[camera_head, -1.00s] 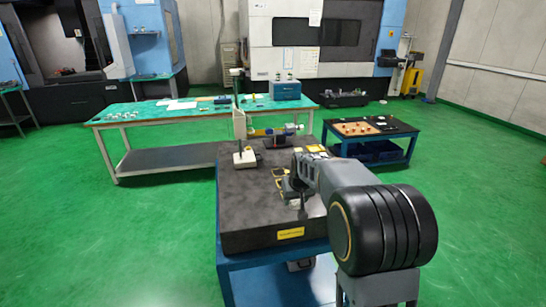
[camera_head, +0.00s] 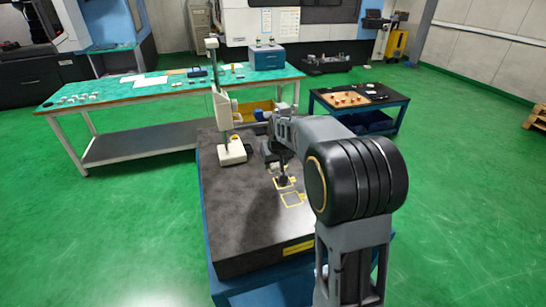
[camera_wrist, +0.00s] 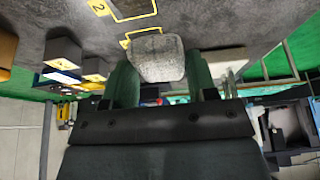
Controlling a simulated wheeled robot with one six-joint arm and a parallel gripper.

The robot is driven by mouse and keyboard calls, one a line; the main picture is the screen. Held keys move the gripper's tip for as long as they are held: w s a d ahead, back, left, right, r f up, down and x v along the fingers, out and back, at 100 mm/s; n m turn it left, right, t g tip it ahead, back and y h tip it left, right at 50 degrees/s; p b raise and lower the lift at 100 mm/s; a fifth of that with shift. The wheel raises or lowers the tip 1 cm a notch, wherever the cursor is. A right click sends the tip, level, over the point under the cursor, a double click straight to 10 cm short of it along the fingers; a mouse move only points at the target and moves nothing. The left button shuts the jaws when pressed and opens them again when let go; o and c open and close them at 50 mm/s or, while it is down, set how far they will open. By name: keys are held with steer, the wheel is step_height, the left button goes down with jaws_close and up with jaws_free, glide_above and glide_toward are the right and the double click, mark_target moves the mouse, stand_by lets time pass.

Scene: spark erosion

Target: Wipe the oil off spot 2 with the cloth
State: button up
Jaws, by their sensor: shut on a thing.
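My gripper (camera_wrist: 157,85) has two green fingers shut on a grey, speckled cloth (camera_wrist: 157,58), seen in the wrist view. In the head view my gripper (camera_head: 283,178) points down over the dark stone plate (camera_head: 235,220), at a yellow-outlined square. In the wrist view a yellow label "2" (camera_wrist: 98,7) lies beside the yellow-framed spot 2 (camera_wrist: 133,12), which is cut off by the top edge. The cloth is apart from spot 2 and partly covers another yellow frame (camera_wrist: 125,43). I cannot make out oil on spot 2.
A white height gauge (camera_head: 231,150) stands on the plate's far left, close to my arm. Grey blocks (camera_wrist: 62,53) are at the left in the wrist view. A green-topped bench (camera_head: 140,92) and a blue table (camera_head: 395,99) stand beyond. The plate's near left is clear.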

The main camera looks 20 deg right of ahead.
mark_target(273, 182)
step_height(273, 182, down, 8)
steer(key=b, duration=0.4)
steer(key=shift+a+r+b, duration=0.1)
steer(key=shift+r+b, duration=0.1)
steer(key=shift+b, duration=0.15)
steer(key=shift+d+r, duration=0.1)
steer(key=shift+d, duration=0.15)
steer(key=shift+c, duration=0.4)
steer(key=shift+s+d, duration=0.1)
steer(key=shift+d, duration=2.65)
steer(key=shift+a, duration=2.75)
steer(key=shift+a+r+p, duration=0.1)
steer(key=shift+a+p, duration=0.2)
steer(key=shift+p, duration=0.1)
step_height(273, 182, up, 3)
steer(key=shift+d+r+p, duration=0.1)
steer(key=shift+r+p, duration=0.1)
steer(key=shift+p, duration=0.7)
steer(key=shift+r+p, duration=1.55)
steer(key=shift+r, duration=0.7)
